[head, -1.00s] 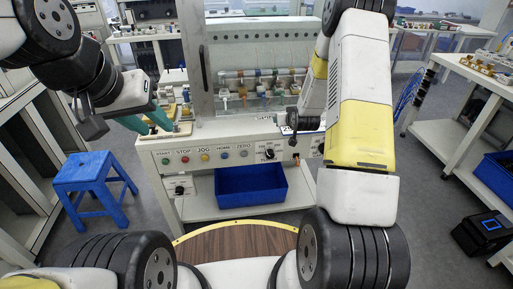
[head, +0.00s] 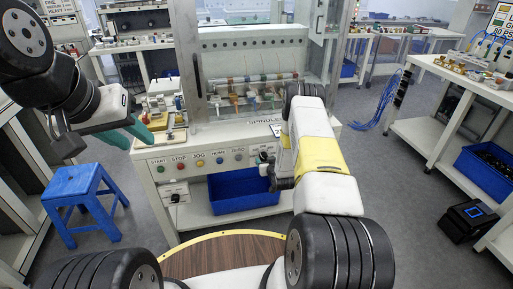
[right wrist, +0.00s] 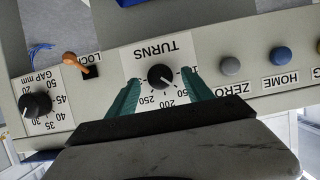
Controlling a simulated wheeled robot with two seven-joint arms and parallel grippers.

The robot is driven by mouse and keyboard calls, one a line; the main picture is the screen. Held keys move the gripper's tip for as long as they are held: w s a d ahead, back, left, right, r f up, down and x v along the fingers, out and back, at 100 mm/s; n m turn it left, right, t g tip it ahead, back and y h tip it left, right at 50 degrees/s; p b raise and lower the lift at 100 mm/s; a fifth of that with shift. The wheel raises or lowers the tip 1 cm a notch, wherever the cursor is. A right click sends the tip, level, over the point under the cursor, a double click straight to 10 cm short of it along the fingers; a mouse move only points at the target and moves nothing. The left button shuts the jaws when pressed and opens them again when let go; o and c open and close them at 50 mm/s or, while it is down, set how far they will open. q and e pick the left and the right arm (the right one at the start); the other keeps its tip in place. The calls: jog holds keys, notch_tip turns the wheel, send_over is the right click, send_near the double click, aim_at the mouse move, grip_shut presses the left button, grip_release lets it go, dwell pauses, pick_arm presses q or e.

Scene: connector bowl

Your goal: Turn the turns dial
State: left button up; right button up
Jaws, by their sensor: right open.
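The turns dial (right wrist: 161,77) is a round black knob with a white mark on a white scale plate, upside down in the right wrist view. Its mark points to the lower right in that view, on the side of the 150 and 200 figures. My right gripper (right wrist: 161,90) is open, with one teal finger on each side of the knob. Gaps show between knob and fingers; contact cannot be told. In the head view my right arm largely hides this spot. My left gripper (head: 130,136) is open and empty, near the machine's left end.
Beside the dial are a black gap dial (right wrist: 36,105), an orange-tipped lock lever (right wrist: 76,62), a grey zero button (right wrist: 231,66) and a blue home button (right wrist: 281,56). A blue bin (head: 240,192) sits below the panel. A blue stool (head: 82,200) stands at left.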

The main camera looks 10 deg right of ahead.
jog(key=shift+x, duration=1.25)
grip_shut()
